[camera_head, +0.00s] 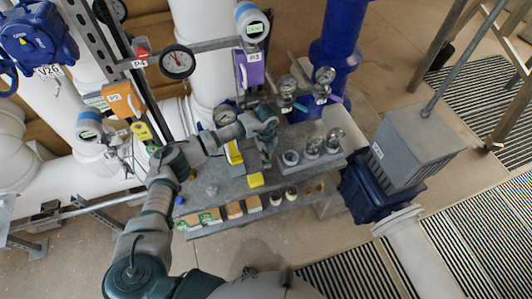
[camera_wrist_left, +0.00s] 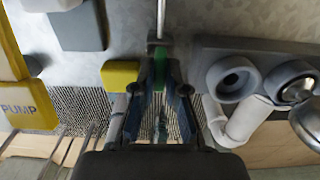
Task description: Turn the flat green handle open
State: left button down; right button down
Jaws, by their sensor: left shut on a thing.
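The flat green handle (camera_wrist_left: 160,68) shows in the left wrist view, running between the two fingers of my left gripper (camera_wrist_left: 158,110). The fingers are closed in on it from both sides, and part of the handle is hidden between them. In the head view my left gripper (camera_head: 266,148) reaches down at the grey panel, right of the yellow blocks. The gripper and wrist hide the held handle there. My right gripper is in neither view.
The grey panel (camera_head: 225,188) carries yellow blocks (camera_head: 256,180) beside the gripper. Round grey fittings (camera_head: 312,147) stand close on its right. Gauges (camera_head: 177,62) and a purple box (camera_head: 250,70) stand behind. A blue valve with a grey box (camera_head: 415,145) is at right.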

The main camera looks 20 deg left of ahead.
pick_arm(q)
jog(key=shift+w+r, duration=0.15)
jog(key=shift+r, duration=0.05)
dwell(0.3)
jog(key=c, duration=1.2)
grip_release()
jog(key=shift+f, duration=0.15)
notch_tip(320, 180, up, 12)
jog(key=shift+f, duration=0.1)
